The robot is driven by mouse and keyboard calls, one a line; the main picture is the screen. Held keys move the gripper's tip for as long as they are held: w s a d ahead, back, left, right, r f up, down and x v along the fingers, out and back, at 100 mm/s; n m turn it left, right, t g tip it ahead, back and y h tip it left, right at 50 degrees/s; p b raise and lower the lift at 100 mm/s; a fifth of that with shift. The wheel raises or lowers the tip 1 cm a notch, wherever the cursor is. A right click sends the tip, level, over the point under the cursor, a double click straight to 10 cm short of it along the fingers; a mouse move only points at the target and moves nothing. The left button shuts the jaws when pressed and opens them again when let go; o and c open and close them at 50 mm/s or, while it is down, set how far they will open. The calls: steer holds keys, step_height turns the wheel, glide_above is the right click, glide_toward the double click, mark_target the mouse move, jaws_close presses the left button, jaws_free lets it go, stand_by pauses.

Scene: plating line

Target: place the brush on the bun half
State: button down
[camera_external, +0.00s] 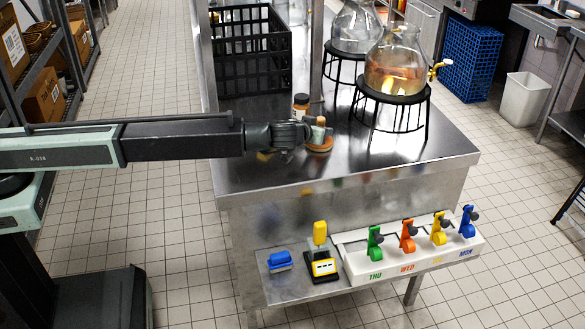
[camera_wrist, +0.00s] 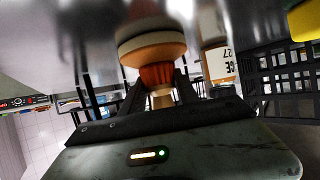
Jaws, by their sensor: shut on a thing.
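The brush (camera_wrist: 159,76), with a pale handle and a ridged orange-red head, is between the fingers of my gripper (camera_wrist: 158,98) in the wrist view, which looks upside down. My gripper is shut on its handle. In the external view, the handle top (camera_external: 321,121) stands upright just right of my gripper (camera_external: 309,135), over the steel table. The bun half (camera_wrist: 150,46), a round tan and cream disc, lies directly under the brush head. It shows as an orange-brown disc in the external view (camera_external: 320,147). The head appears to meet it; firm contact cannot be told.
A brown labelled bottle (camera_external: 300,106) stands close behind the brush. Glass dispensers on black wire stands (camera_external: 392,96) are to the right. A black crate (camera_external: 251,50) stands at the back left. A small yellow thing (camera_external: 265,155) lies under my wrist. The table's front right is clear.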

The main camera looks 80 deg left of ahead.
steer(key=c, duration=1.3)
jaws_free()
steer(key=shift+f, duration=0.1)
steer(key=o, duration=0.4)
steer(key=shift+r, duration=0.25)
steer(key=p+v, duration=0.5)
steer(key=v, duration=0.7)
